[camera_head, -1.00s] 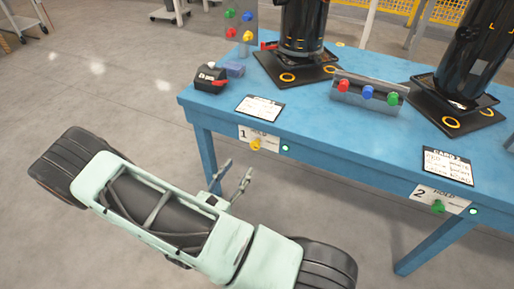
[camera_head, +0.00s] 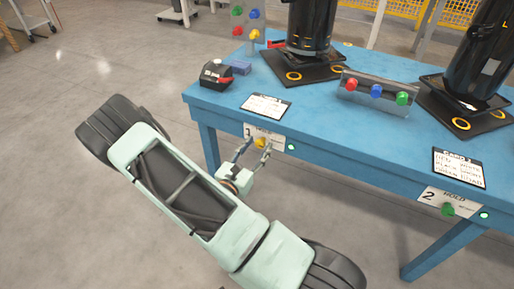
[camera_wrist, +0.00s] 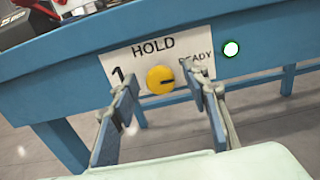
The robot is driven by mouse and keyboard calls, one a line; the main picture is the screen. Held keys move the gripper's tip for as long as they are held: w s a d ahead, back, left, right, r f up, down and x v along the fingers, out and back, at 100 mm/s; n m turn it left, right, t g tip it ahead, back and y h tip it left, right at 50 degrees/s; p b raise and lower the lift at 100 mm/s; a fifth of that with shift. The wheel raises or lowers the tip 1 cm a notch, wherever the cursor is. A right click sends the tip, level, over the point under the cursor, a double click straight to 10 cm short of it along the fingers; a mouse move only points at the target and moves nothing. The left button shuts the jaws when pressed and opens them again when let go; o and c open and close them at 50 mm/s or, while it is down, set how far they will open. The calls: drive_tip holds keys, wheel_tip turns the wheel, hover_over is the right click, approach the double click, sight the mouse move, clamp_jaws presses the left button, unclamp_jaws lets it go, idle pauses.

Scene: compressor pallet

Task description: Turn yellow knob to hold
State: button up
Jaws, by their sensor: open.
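The yellow knob (camera_head: 261,143) sits on the white plate marked 1 on the front edge of the blue table. In the wrist view the yellow knob (camera_wrist: 160,80) has a dark pointer line aimed right, toward READY; HOLD is printed above it. The plate (camera_wrist: 118,60) also carries the number 1. My gripper (camera_head: 252,153) is open and empty in front of the knob. In the wrist view its two fingers (camera_wrist: 163,112) stand one on each side below the knob, and I cannot tell that either touches it.
A lit white-green lamp (camera_wrist: 231,48) is right of the plate. The blue table (camera_head: 320,125) holds black cylinders on bases, a panel of red, blue and green knobs (camera_head: 376,92), a card (camera_head: 266,105) and a black-red device (camera_head: 216,75). A second plate with a green knob (camera_head: 448,209) is at right.

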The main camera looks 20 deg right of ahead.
drive_tip(key=shift+c, duration=0.6)
drive_tip(key=c, duration=1)
drive_tip(key=shift+n+p, duration=0.3)
drive_tip(key=shift+p, duration=0.05)
drive_tip(key=n+p, duration=0.3)
drive_tip(key=shift+a+r+n, duration=0.1)
drive_tip(key=shift+r+n, duration=0.05)
drive_tip(key=shift+n, duration=0.15)
drive_tip(key=n+p, duration=0.3)
drive_tip(key=n, duration=0.1)
drive_tip(key=shift+w, duration=0.1)
drive_tip(key=n+p, duration=0.1)
drive_tip(key=n, duration=0.4)
drive_tip(key=shift+f+p, duration=0.2)
drive_tip(key=shift+p, duration=0.2)
drive_tip(key=shift+f+n+p, duration=0.15)
drive_tip(key=shift+n+p, duration=0.4)
drive_tip(key=shift+n, duration=1.75)
